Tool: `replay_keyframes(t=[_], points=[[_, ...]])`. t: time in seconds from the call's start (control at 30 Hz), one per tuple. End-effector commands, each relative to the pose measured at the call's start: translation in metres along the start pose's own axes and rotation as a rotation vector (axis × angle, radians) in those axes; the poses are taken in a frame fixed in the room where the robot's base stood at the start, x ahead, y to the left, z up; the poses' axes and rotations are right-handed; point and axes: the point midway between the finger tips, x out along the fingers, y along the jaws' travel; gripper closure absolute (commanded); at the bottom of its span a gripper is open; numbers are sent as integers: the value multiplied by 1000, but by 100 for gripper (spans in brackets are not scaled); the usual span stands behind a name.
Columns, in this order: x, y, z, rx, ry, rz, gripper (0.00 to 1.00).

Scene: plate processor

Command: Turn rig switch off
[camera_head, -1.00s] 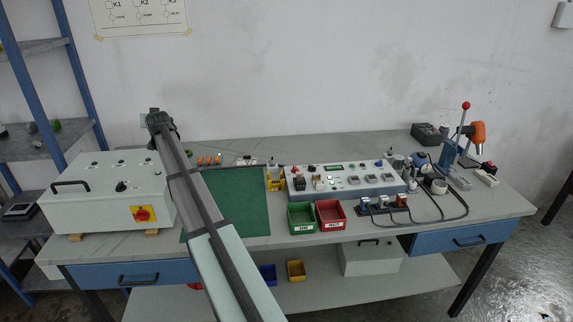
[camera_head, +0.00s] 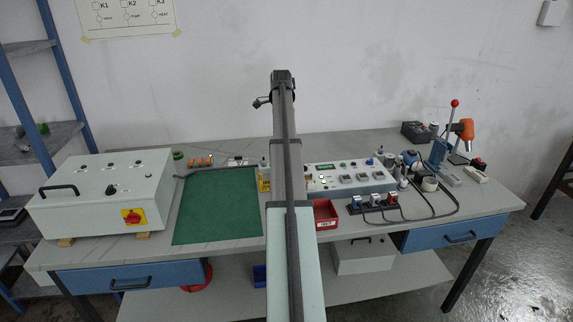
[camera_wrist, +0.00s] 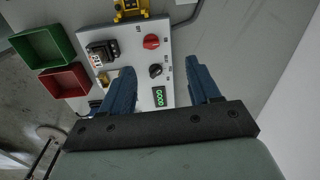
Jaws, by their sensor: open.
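The white console (camera_head: 350,183) stands on the bench, its left end hidden behind my arm in the head view. The wrist view shows part of its panel (camera_wrist: 135,75) from above. The labels are too small to read, so I cannot tell which control is the rig switch.
A green bin (camera_wrist: 41,47) and a red bin (camera_wrist: 65,80) sit beside the console. A yellow holder (camera_wrist: 130,8) is at its end. A white cabinet (camera_head: 90,190) with a red-and-yellow rotary switch (camera_head: 132,217) stands left. The green mat (camera_head: 215,205) is clear.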

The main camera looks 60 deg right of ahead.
Motion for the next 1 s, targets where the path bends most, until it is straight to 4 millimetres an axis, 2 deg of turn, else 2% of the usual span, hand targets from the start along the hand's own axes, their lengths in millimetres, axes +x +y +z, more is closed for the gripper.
replay_keyframes(t=[0.1, 0.27, 0.37, 0.8, 1.0], points=[[-3, 10, -15, 60, -7, 42, 38], [5, 14, -17, 75, -8, 55, 38], [17, 15, -16, 74, -8, 56, 38], [93, 19, -16, 72, -8, 54, 38], [119, 20, -15, 71, -8, 53, 38]])
